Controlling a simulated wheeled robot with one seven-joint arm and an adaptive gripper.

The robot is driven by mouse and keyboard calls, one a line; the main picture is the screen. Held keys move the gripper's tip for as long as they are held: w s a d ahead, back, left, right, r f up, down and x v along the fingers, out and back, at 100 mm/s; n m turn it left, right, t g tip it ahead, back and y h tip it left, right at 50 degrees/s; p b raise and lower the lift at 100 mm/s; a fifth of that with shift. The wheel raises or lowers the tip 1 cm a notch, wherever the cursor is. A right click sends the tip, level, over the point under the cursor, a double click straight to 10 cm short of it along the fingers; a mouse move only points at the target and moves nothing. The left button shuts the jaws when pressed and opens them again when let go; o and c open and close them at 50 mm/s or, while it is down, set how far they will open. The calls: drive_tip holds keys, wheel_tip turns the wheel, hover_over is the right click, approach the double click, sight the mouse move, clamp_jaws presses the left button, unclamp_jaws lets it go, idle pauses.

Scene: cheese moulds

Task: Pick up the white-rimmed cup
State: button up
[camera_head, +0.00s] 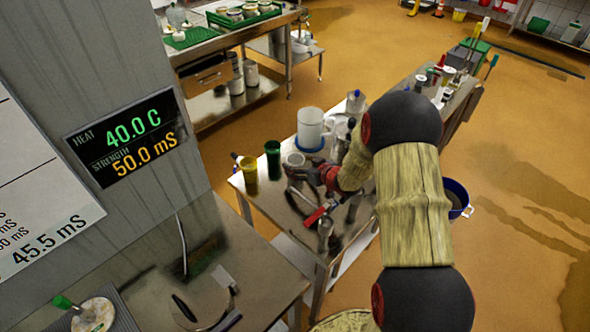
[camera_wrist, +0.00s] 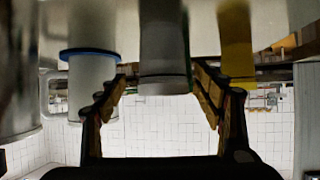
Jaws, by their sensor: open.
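The white-rimmed cup (camera_head: 295,159) stands on the steel table, just beyond my gripper. My gripper (camera_head: 298,178) is low over the table, with its jaws open. The wrist view looks upside down. In it a grey cup (camera_wrist: 164,50), seemingly the same one, hangs from the top between the two open fingers (camera_wrist: 160,88). A gap shows on both sides of it, and I see no contact. Whether the fingertips have passed the cup's near side I cannot tell. My gripper hides the cup's lower part in the head view.
A green cup (camera_head: 272,160) and a yellow cup (camera_head: 248,171) stand left of the white-rimmed cup. A white container (camera_head: 310,128) on a blue base stands behind it. A red-handled tool (camera_head: 314,216) lies in front, beside metal vessels (camera_head: 325,229). The steel table (camera_head: 262,196) is bare at front left.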

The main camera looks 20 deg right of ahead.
sight(291, 161)
drive_tip(key=b+x, duration=0.2)
drive_tip(key=x, duration=0.5)
drive_tip(key=shift+a, duration=0.15)
drive_tip(key=shift+r, duration=0.1)
drive_tip(key=shift+c, duration=0.6)
drive_tip(key=c, duration=1.4)
